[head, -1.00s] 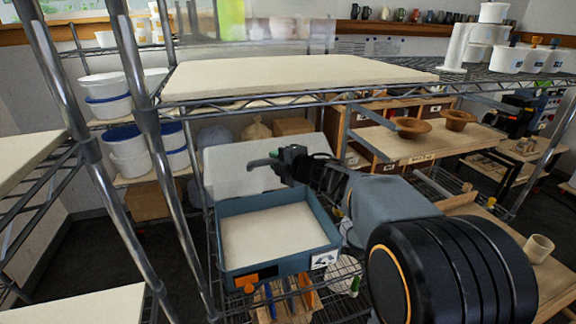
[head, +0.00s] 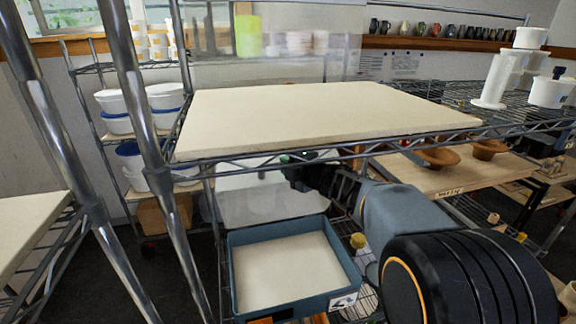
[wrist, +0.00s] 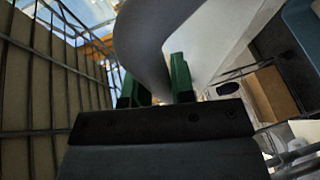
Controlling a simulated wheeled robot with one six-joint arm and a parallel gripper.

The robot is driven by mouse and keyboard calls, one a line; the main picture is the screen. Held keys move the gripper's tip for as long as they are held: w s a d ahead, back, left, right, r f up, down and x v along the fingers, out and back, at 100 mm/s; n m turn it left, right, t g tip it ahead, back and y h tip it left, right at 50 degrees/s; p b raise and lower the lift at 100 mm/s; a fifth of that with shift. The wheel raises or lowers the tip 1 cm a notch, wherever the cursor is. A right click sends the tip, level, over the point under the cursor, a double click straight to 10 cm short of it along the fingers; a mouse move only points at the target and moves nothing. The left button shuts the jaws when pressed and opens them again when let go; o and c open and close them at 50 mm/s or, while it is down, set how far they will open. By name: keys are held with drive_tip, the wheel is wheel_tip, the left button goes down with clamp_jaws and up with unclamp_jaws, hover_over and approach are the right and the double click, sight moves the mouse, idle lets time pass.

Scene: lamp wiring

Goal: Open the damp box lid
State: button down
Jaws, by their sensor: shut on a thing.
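The damp box (head: 240,270) is a blue-grey tray with a pale slab inside, on the lower wire shelf in the head view. Its pale lid (head: 262,202) stands raised behind the box, so the top of the box is uncovered. The upper shelf hides the lid's top edge. My gripper (head: 290,160) is at the upper part of the lid, just under the upper shelf's front edge. In the wrist view, its green fingertips (wrist: 160,85) are shut on the lid's curved grey handle (wrist: 147,35). The pale lid also shows there (wrist: 215,40).
A pale board (head: 320,115) lies on the upper wire shelf, close above my gripper. A metal post (head: 150,150) stands left of the box. Brown bowls (head: 437,158) sit on a wooden shelf at right. A bottle (head: 359,245) stands beside the box.

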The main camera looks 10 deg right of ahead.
drive_tip(key=c, duration=1)
unclamp_jaws()
drive_tip(key=shift+o, duration=0.2)
drive_tip(key=shift+s+d, duration=0.1)
drive_tip(key=shift+s, duration=0.05)
drive_tip(key=b+v, duration=0.1)
drive_tip(key=v, duration=1.2)
drive_tip(key=shift+s+r, duration=0.2)
drive_tip(key=shift+s, duration=0.05)
drive_tip(key=shift+d, duration=0.15)
